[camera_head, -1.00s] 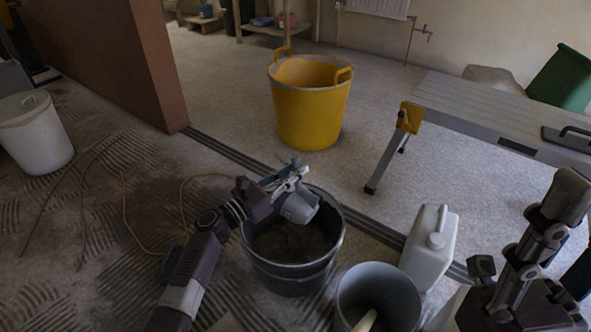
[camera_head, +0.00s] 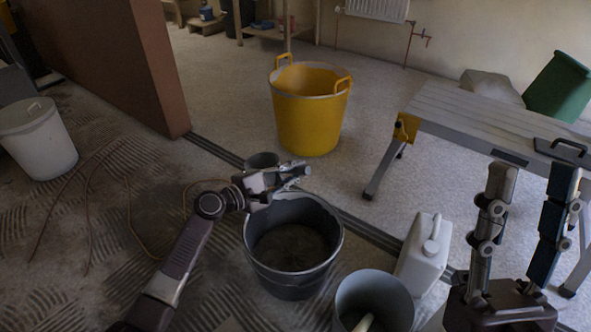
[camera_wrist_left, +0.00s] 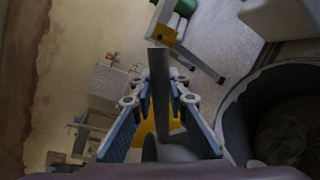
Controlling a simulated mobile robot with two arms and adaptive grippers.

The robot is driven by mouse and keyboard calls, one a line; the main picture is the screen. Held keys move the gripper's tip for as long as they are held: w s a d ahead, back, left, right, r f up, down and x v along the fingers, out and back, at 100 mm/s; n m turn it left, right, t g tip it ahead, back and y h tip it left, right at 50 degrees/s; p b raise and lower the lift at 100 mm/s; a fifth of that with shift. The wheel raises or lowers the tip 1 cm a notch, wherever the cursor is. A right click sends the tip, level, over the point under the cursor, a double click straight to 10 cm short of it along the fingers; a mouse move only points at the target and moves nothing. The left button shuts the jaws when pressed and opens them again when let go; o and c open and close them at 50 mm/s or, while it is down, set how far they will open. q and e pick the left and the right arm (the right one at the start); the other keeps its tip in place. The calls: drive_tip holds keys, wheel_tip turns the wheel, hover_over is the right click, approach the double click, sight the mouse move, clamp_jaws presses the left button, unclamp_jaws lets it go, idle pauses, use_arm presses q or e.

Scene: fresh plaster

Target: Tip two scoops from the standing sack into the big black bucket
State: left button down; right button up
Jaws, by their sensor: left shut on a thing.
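The big black bucket (camera_head: 250,262) stands on the floor in the middle front, with dark grey matter in its bottom. It also fills the right side of the left wrist view (camera_wrist_left: 229,112). My left gripper (camera_head: 297,173) is above the bucket's far rim and shut on a grey scoop (camera_head: 262,160), whose cup shows just behind the gripper, past the rim. In the left wrist view a flat metal bar (camera_wrist_left: 159,85) runs between the fingers. The scoop's contents are hidden. I cannot make out a standing sack.
A grey bucket (camera_head: 350,289) with a pale stick and a white canister (camera_head: 420,262) stand right of the black bucket. A yellow tub (camera_head: 310,122) stands behind, a workbench (camera_head: 470,120) at right, a white bin (camera_head: 40,145) at left. A cable lies on the left floor.

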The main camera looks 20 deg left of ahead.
use_arm(q)
drive_tip(key=shift+r+m+p, duration=0.3)
drive_tip(key=shift+m+p, duration=0.25)
drive_tip(key=shift+m, duration=0.15)
drive_tip(key=shift+y, duration=0.4)
use_arm(e)
drive_tip(key=w+a+f+g+h, duration=0.1)
drive_tip(key=w+f+g, duration=0.2)
drive_tip(key=w, duration=0.3)
drive_tip(key=shift+f+g, duration=0.3)
drive_tip(key=shift+f, duration=0.05)
drive_tip(key=shift+a, duration=0.1)
